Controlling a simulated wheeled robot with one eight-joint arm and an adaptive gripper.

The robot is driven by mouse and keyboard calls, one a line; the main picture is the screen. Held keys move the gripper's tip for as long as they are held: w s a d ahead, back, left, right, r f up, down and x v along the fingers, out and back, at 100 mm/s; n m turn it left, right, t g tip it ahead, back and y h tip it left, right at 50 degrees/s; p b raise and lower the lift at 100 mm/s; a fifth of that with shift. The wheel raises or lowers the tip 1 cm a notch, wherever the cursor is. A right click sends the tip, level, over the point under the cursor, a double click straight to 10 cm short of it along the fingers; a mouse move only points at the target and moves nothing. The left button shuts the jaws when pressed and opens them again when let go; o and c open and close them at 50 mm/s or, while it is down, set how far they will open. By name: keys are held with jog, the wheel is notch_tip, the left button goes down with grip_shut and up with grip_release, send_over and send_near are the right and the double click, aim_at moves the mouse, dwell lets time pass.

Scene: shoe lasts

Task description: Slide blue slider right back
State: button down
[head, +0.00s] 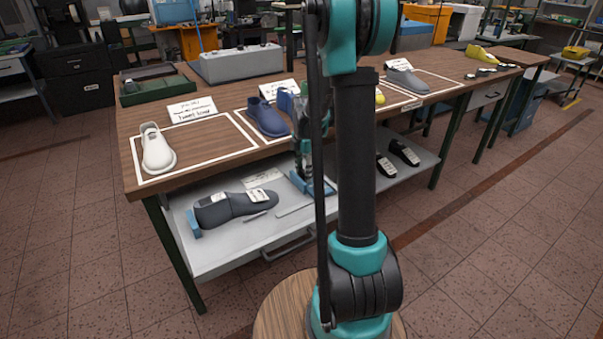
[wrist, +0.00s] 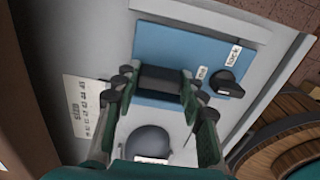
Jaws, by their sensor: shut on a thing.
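The blue slider (head: 312,186) is a flat blue plate on the grey lower shelf under the table's near edge. In the wrist view it is a wide blue plate (wrist: 165,42) with a black knob and small white labels at its right. A dark upright block (wrist: 160,80) stands on the plate. My gripper (wrist: 157,82) is shut on this block, with one finger at each side. In the head view my gripper (head: 304,165) reaches down to the slider and is partly hidden by my arm. A rounded dark grey end (wrist: 148,142) lies below the fingers in the wrist view.
A dark shoe last (head: 235,206) lies on the shelf (head: 225,255), with a blue end piece (head: 193,223) at its left. A number card (wrist: 85,107) lies left of the slider. The tabletop (head: 200,146) overhangs the shelf and bears a white shoe (head: 156,150).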

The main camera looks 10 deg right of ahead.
jog(key=c, duration=0.9)
grip_release()
jog(key=shift+w+d, duration=0.1)
jog(key=shift+d, duration=0.15)
notch_tip(320, 180, up, 12)
jog(key=s+a+f+m+t, duration=0.1)
jog(key=s+f+m, duration=0.2)
jog(key=s+m, duration=0.4)
jog(key=s+a+f+m+t, duration=0.1)
jog(key=s+f+m, duration=0.2)
jog(key=s+m, duration=0.4)
jog(key=s+a+f+m+t, duration=0.1)
jog(key=s+f+m+t, duration=0.1)
jog(key=s+f+m, duration=0.2)
jog(key=shift+s+a+m, duration=0.2)
jog(key=shift+s+m, duration=0.7)
jog(key=shift+s, duration=0.75)
jog(key=shift+s+a+m, duration=0.15)
jog(key=shift+s+m, duration=0.75)
jog(key=shift+s, duration=0.75)
